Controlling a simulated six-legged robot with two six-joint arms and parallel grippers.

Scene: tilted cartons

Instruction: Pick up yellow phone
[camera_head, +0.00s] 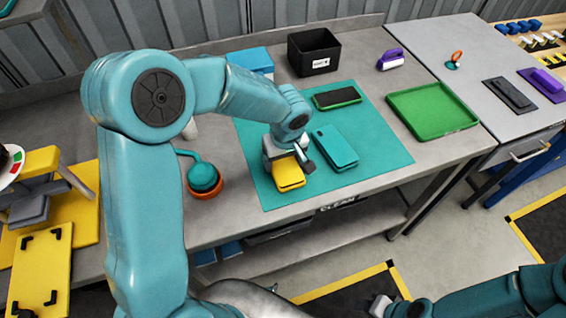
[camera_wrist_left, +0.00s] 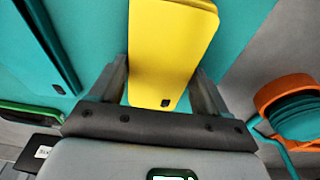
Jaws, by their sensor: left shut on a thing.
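The yellow phone (camera_head: 288,174) is at the front of the teal mat (camera_head: 257,149) on the grey bench. My left gripper (camera_head: 288,158) reaches down over its far end, with the fingers on its two sides. In the left wrist view the yellow phone (camera_wrist_left: 168,50) lies between the two fingers of my left gripper (camera_wrist_left: 160,85), which is shut on it. I cannot tell whether the phone is clear of the mat. My right arm shows at the lower right of the head view, but its fingertips cannot be made out.
A teal phone (camera_head: 335,147) lies close to the right of my left gripper, with a dark-screened green phone (camera_head: 337,98) behind it. A green tray (camera_head: 432,109), a black bin (camera_head: 314,51) and a teal item in an orange holder (camera_head: 204,180) stand around the mat.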

